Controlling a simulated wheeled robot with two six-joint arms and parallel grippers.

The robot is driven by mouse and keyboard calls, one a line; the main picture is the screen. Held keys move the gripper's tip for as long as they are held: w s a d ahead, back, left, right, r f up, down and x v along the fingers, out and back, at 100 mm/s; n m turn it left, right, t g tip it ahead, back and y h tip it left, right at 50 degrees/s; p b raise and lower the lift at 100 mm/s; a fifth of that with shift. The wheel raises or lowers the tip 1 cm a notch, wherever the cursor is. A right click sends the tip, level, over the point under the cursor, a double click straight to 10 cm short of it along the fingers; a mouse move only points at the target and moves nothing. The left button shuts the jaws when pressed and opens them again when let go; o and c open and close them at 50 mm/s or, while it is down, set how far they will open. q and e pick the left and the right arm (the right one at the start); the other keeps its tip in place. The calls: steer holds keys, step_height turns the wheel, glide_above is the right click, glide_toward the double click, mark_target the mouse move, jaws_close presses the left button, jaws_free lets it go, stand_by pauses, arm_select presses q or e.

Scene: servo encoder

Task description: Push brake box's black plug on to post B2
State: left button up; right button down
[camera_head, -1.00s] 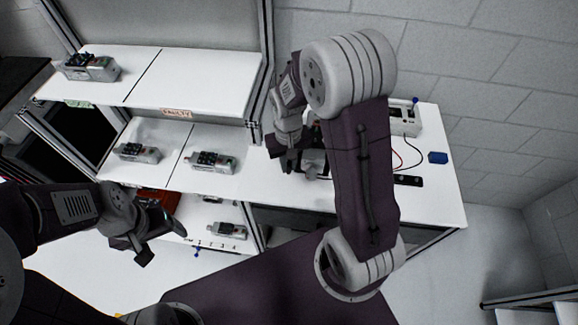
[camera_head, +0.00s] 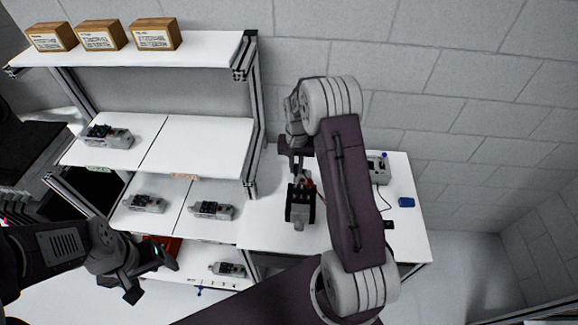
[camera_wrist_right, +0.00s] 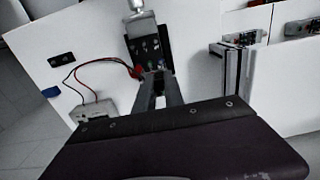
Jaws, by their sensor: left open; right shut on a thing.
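The servo motor with its black terminal block lies on the right-hand table and shows in the head view (camera_head: 299,207) and the wrist view (camera_wrist_right: 150,50). The grey brake box (camera_head: 377,168) stands right of it, also in the wrist view (camera_wrist_right: 95,111). Red and black leads run from the box towards the block. A red plug (camera_wrist_right: 137,71) is at the block's edge, beside my fingertips. My right gripper (camera_wrist_right: 157,80) is shut at the block's near edge; the black plug between its fingers is mostly hidden. Post B2 cannot be singled out. My left gripper (camera_head: 152,277) is open and empty.
A blue item (camera_head: 406,202) and a small black piece (camera_head: 388,225) lie on the table's right part. Shelves at left hold several similar motors, one on the middle shelf (camera_head: 212,210). Cardboard boxes (camera_head: 100,36) stand on the top shelf. The table's front right is clear.

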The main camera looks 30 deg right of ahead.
mark_target(296, 174)
steer(key=shift+w+f+b, duration=0.25)
steer(key=shift+f+b, duration=0.15)
steer(key=shift+f, duration=0.1)
steer(key=shift+s+f+b, duration=0.2)
steer(key=shift+f+b, duration=0.85)
steer(key=shift+f, duration=0.2)
step_height(296, 174, down, 3)
steer(key=shift+w+b, duration=0.1)
steer(key=shift+b, duration=0.95)
steer(key=shift+f+b, duration=0.35)
steer(key=shift+f, duration=0.1)
steer(key=shift+f, duration=0.2)
steer(key=c, duration=1.3)
jaws_free()
steer(key=shift+c, duration=0.2)
